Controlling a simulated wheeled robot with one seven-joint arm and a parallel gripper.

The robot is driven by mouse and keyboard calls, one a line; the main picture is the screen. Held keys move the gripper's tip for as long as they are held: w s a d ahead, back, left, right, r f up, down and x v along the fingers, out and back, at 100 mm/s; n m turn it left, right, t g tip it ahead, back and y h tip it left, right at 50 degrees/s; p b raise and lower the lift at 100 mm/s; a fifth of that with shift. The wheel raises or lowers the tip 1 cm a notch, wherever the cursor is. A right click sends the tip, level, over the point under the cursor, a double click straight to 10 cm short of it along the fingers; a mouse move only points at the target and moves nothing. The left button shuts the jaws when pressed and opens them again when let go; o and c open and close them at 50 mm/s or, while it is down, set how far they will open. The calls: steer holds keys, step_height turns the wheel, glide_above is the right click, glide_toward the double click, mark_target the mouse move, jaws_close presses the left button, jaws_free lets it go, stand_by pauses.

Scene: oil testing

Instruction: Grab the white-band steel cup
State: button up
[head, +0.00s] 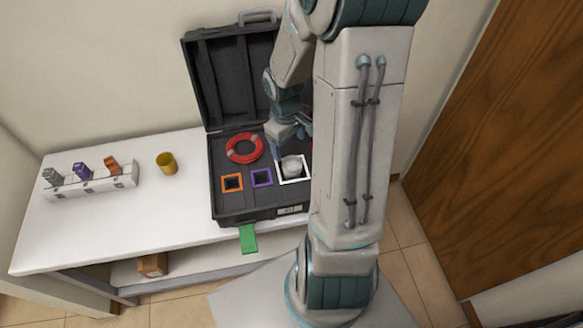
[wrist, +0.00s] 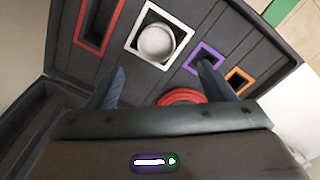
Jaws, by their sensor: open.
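The steel cup (head: 291,167) sits in the white-framed slot of the open black case, showing a round pale grey shape. It also shows in the wrist view (wrist: 157,42), inside the white square frame, at the top, left of centre. Its sides and band are hidden in the slot. My gripper (wrist: 160,76) is open and empty, its two blue-grey fingers apart, with the cup beyond the fingertips. In the head view my gripper is just behind the cup, partly hidden by my arm.
The black case (head: 228,211) stands on the white table (head: 150,222). It holds a red coil (head: 244,148) and orange and purple framed slots. A red-framed slot (wrist: 97,22) lies beside the cup. A yellow cup (head: 166,163) and a white rack (head: 92,186) stand left.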

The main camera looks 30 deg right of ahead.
mark_target(292, 161)
steer(key=shift+w+d+f, duration=0.1)
steer(key=shift+d+f, duration=0.1)
steer(key=shift+f, duration=1.4)
steer(key=shift+w+d+f, duration=0.1)
steer(key=shift+d+f, duration=0.05)
steer(key=shift+f, duration=1.5)
steer(key=shift+w+d+f, duration=0.1)
steer(key=shift+d+f, duration=0.1)
steer(key=shift+f, duration=1.4)
steer(key=c, duration=1.1)
